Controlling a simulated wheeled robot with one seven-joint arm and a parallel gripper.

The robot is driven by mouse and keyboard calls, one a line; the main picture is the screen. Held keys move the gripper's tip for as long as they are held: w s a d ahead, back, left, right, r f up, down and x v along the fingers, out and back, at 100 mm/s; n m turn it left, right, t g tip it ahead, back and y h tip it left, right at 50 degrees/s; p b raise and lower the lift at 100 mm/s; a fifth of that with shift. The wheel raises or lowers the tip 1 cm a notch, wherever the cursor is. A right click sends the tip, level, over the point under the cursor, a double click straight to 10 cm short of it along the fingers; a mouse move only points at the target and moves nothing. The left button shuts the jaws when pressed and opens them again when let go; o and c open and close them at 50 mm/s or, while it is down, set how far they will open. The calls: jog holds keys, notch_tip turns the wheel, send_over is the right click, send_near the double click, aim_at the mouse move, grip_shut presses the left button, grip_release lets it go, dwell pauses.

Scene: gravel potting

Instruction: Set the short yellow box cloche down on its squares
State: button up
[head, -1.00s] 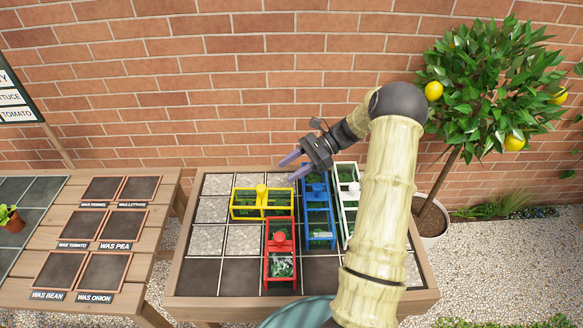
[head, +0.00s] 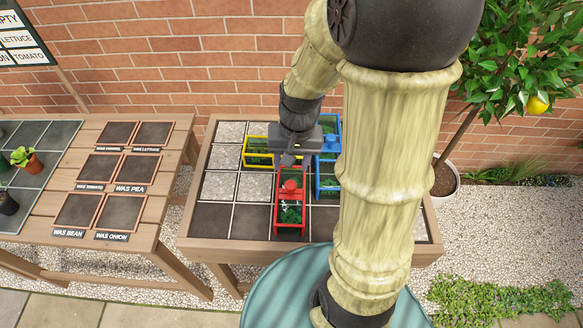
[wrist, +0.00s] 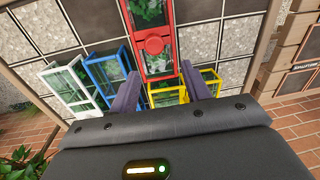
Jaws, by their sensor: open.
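The short yellow box cloche (head: 257,157) has a yellow frame and clear panes with green leaves inside. It sits on the gravel-and-dark tiled table at the back, left of the blue one; its right part and knob are hidden by my gripper. My gripper (head: 290,157) is low over the right part of the yellow cloche, pointing down. In the wrist view, my gripper (wrist: 160,70) shows two spread purple fingers, with the yellow cloche (wrist: 168,97) partly between and beyond them. I cannot tell whether the fingers touch it.
A red cloche (head: 290,200) stands in front of the yellow one. A blue cloche (head: 327,178) is close on the right, and a white cloche (wrist: 62,84) stands beyond it. The table (head: 215,247) has bare tiles on its left side.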

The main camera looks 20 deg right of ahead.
jog(key=s+n, duration=0.1)
jog(key=s+r+n+t, duration=0.1)
jog(key=s+a+n+t, duration=0.1)
jog(key=shift+s+a+r+n+h, duration=0.1)
jog(key=shift+s+r+n+h, duration=0.1)
jog(key=shift+n+h, duration=0.2)
jog(key=w+p+v, duration=0.2)
jog(key=p+v, duration=0.7)
jog(key=shift+r, duration=0.15)
dwell(0.7)
